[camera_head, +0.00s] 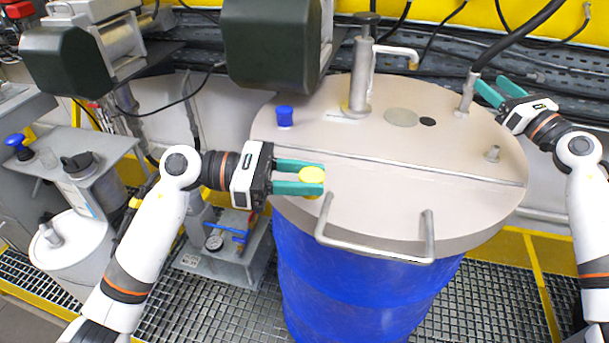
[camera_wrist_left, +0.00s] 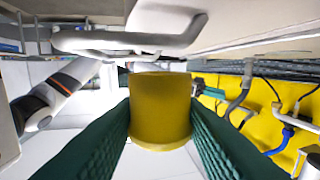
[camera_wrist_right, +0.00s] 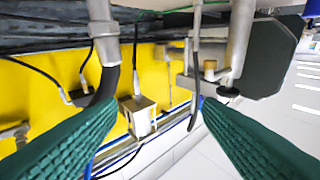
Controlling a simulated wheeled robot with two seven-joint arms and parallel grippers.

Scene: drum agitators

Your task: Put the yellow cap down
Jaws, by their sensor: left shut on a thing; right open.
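The yellow cap (camera_head: 312,174) is between the teal fingers of my left gripper (camera_head: 300,178), at the left front part of the round beige drum lid (camera_head: 400,190). My left gripper is shut on it. In the left wrist view the yellow cap (camera_wrist_left: 160,110) fills the space between both fingers (camera_wrist_left: 160,125). I cannot tell whether the cap touches the lid. My right gripper (camera_head: 497,90) is open and empty near the lid's back right edge, close to a pipe fitting. In the right wrist view its fingers (camera_wrist_right: 150,130) are wide apart with nothing held.
A blue cap (camera_head: 284,116) stands on the lid's back left. A metal pipe stub (camera_head: 360,75) rises at the back, and a small fitting (camera_head: 492,153) stands at the right. A bar handle (camera_head: 375,255) sticks out at the front. The lid's middle is clear.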

